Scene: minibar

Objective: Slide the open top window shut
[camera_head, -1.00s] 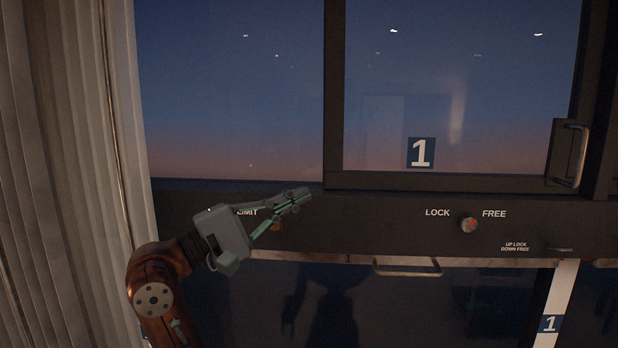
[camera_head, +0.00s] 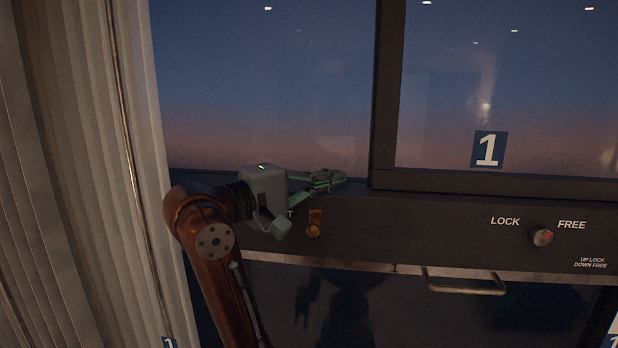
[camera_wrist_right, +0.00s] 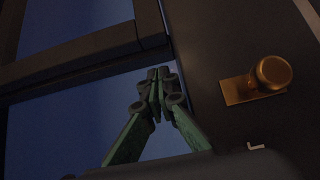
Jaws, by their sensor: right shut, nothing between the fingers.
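The top window (camera_head: 487,95) is a dark-framed pane with a blue "1" label, filling the upper right of the head view. Its left upright (camera_head: 388,90) and lower rail (camera_head: 540,187) meet at a corner that also shows in the right wrist view (camera_wrist_right: 150,25). Sky shows left of the upright; I cannot tell whether glass is there. My right gripper (camera_head: 335,180) is shut and empty, just left of that corner, at the top edge of the sill. Its fingertips (camera_wrist_right: 158,75) appear apart from the frame in the wrist view. My left gripper is not in view.
Below the window, a dark panel (camera_head: 440,225) carries a LOCK/FREE knob (camera_head: 542,237) and a small brass knob (camera_head: 314,230), which is close under my right gripper. A metal bar handle (camera_head: 465,288) sits lower down. A pleated curtain (camera_head: 75,150) hangs at the left.

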